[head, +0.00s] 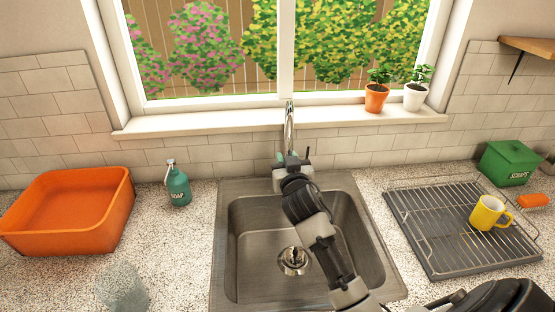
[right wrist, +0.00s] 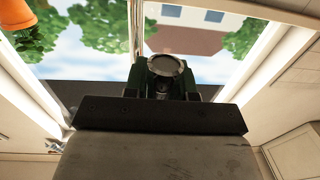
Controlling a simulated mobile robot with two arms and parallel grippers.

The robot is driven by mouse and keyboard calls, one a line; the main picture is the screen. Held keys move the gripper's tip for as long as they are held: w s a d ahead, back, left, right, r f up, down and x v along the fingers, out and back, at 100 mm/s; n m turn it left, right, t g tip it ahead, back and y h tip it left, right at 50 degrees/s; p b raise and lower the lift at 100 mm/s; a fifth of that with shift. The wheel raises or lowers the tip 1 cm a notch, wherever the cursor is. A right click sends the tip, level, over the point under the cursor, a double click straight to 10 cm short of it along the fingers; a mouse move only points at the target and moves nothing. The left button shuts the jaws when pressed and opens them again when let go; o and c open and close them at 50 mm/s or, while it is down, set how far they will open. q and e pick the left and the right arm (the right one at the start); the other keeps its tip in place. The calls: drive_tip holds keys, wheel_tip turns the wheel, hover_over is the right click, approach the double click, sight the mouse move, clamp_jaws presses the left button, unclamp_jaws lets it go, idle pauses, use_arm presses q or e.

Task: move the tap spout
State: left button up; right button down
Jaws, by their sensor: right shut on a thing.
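The tap spout (head: 290,126) is a shiny metal tube standing at the back of the sink, in front of the window. My right gripper (head: 291,157) is at the spout's lower visible end and covers what lies behind it. In the right wrist view a round metal end of the spout (right wrist: 165,66) sits between the fingers of my right gripper (right wrist: 162,84), which is shut on it. The tap's base is mostly hidden by my gripper. My left gripper is not in view.
The steel sink (head: 232,262) is empty below my right arm. An orange tub (head: 70,232) and soap bottle (head: 178,186) stand to the left. A drying rack (head: 440,255) with a yellow mug (head: 487,213) is to the right. Two potted plants stand on the sill (head: 210,122).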

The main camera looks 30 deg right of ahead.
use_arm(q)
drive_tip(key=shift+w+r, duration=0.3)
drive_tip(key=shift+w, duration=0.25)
use_arm(e)
drive_tip(key=shift+s+d+r, duration=0.1)
drive_tip(key=shift+s+d, duration=0.5)
drive_tip(key=shift+d, duration=0.35)
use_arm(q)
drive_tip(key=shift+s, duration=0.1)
use_arm(e)
drive_tip(key=c, duration=0.9)
unclamp_jaws()
drive_tip(key=shift+c, duration=0.2)
drive_tip(key=shift+a, duration=0.1)
